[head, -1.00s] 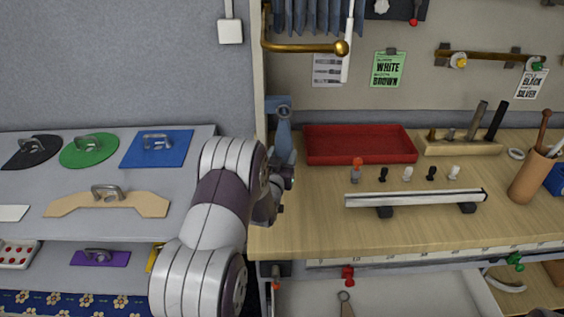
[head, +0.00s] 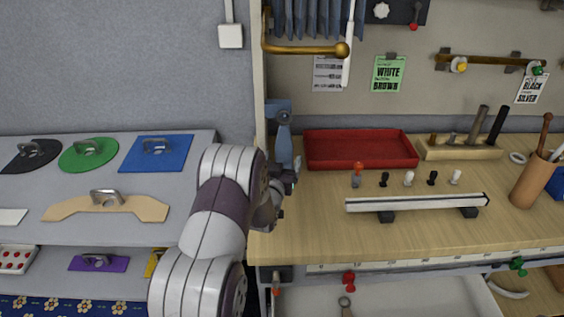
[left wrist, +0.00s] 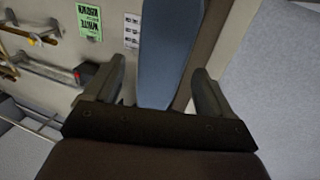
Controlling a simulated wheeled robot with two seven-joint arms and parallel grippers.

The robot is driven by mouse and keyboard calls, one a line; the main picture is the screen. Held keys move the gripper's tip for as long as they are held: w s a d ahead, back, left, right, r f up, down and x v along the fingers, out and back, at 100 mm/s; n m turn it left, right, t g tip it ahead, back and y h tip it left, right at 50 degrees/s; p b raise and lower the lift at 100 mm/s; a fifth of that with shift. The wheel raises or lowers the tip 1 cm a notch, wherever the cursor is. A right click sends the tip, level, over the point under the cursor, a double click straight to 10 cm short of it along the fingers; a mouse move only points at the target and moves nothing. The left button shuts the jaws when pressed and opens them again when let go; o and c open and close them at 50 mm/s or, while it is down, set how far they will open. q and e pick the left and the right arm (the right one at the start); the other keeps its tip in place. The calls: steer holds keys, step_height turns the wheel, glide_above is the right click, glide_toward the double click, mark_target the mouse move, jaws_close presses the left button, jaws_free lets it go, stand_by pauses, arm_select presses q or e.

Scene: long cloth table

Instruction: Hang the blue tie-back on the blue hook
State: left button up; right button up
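The blue tie-back (head: 284,145) hangs as a strap along the post at the left end of the workbench. Its upper end is at the blue hook (head: 276,105); I cannot tell how the loop sits on it. My left gripper (head: 286,183) is at the strap's lower end, partly hidden by my left arm. In the left wrist view the tie-back (left wrist: 166,60) stands between the fingers of my left gripper (left wrist: 158,78). The fingers are spread wide, with a gap showing beside the strap. My right gripper is not in view.
A brass curtain rod (head: 300,47) and pleated blue curtain (head: 315,17) are above the tie-back. A red tray (head: 360,160) and a white rail (head: 415,203) with small knobs behind it are on the bench.

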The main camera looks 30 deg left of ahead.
arm_select(q)
steer(key=b+v, duration=0.2)
steer(key=v, duration=1.1)
steer(key=f+g, duration=0.1)
steer(key=f, duration=0.1)
steer(key=s+f+g, duration=0.1)
steer(key=f+g, duration=0.1)
steer(key=f, duration=0.1)
steer(key=s+f+g+h, duration=0.1)
steer(key=f, duration=0.2)
steer(key=shift+s+d+g, duration=0.1)
steer(key=shift+s+g, duration=0.05)
steer(key=shift+g, duration=0.25)
steer(key=s+d+f+g, duration=0.1)
steer(key=s+f+g+h, duration=0.1)
steer(key=s+f+g, duration=0.1)
steer(key=shift+s+d+g, duration=0.15)
steer(key=shift+d+g, duration=0.15)
steer(key=shift+d, duration=0.1)
steer(key=s+d+r+m+g+h+p, duration=0.1)
steer(key=s+d+r+g, duration=0.2)
steer(key=s+d, duration=0.3)
steer(key=s+d+r+m+g+h+p, duration=0.2)
steer(key=s+d+r+g, duration=0.2)
steer(key=s+d, duration=0.2)
steer(key=shift+s+d+m, duration=0.2)
steer(key=shift+d+m, duration=0.1)
steer(key=shift+d, duration=0.4)
steer(key=shift+r, duration=0.1)
